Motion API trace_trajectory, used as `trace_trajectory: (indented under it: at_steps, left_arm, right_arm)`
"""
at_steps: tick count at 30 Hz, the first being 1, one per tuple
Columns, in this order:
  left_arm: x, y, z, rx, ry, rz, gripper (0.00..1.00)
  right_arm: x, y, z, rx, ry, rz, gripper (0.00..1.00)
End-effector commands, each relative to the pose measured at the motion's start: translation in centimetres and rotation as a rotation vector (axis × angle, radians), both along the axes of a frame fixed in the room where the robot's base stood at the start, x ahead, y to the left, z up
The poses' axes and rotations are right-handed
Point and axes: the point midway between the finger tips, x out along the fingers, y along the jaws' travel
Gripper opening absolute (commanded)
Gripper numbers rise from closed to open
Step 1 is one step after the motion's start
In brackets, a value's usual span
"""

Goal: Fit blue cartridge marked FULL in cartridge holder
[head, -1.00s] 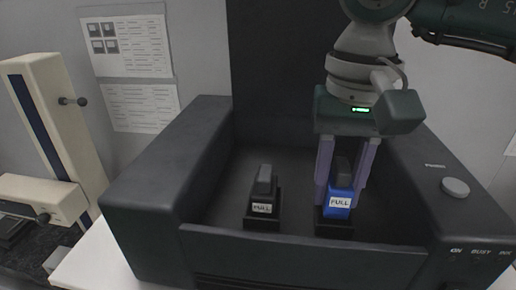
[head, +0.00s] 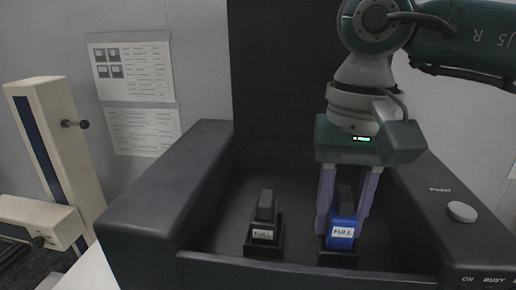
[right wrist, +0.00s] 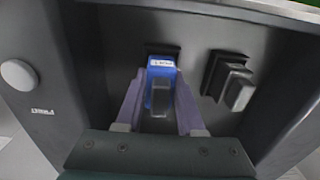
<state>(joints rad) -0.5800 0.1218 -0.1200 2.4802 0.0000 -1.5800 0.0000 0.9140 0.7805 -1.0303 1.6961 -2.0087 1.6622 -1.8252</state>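The blue cartridge (head: 343,228) has a white FULL label and a black grip on top. It stands upright in the right-hand black cartridge holder (head: 338,259) in the dark machine's bay. How deep it sits is hard to tell. My right gripper (head: 345,210) points down over it, with its two lilac fingers on either side. In the right wrist view, the fingers stand beside the blue cartridge (right wrist: 161,72), apart from its black grip, and look open. My left gripper is not in view.
A black cartridge (head: 264,219) labelled FULL stands in the left-hand holder (head: 263,249). The machine's walls (head: 150,210) and front edge (head: 300,274) enclose the bay. A round button (head: 462,212) is on the right wall. A cream device (head: 60,150) stands at left.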

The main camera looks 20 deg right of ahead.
Motion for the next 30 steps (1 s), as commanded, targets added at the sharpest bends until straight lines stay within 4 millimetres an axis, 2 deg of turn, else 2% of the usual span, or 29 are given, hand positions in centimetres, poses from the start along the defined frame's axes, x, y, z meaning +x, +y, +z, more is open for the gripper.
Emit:
trace_trajectory:
  at_steps: [3,5,9,15,18,24,30]
  left_arm:
    - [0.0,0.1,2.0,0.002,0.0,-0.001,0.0]
    - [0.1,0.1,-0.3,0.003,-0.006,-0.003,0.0]
    - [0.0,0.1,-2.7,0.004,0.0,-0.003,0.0]
    - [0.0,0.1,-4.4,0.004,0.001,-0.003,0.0]
    - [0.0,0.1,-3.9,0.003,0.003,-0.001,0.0]
    - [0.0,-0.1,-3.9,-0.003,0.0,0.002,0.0]
    - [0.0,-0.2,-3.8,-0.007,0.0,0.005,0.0]
  right_arm:
    - [-0.1,-0.2,1.0,-0.009,0.004,-0.004,0.67]
    - [0.2,-0.2,1.3,-0.006,-0.008,-0.005,0.67]
    - [0.2,-0.2,5.1,-0.006,-0.012,-0.002,0.67]
    - [0.1,-0.1,9.8,-0.004,-0.008,-0.004,0.67]
    - [0.1,-0.1,11.5,-0.007,-0.005,-0.003,0.67]
    - [0.0,-0.1,12.6,-0.005,-0.002,-0.003,0.67]
    - [0.0,-0.1,12.8,-0.004,-0.001,-0.003,0.67]
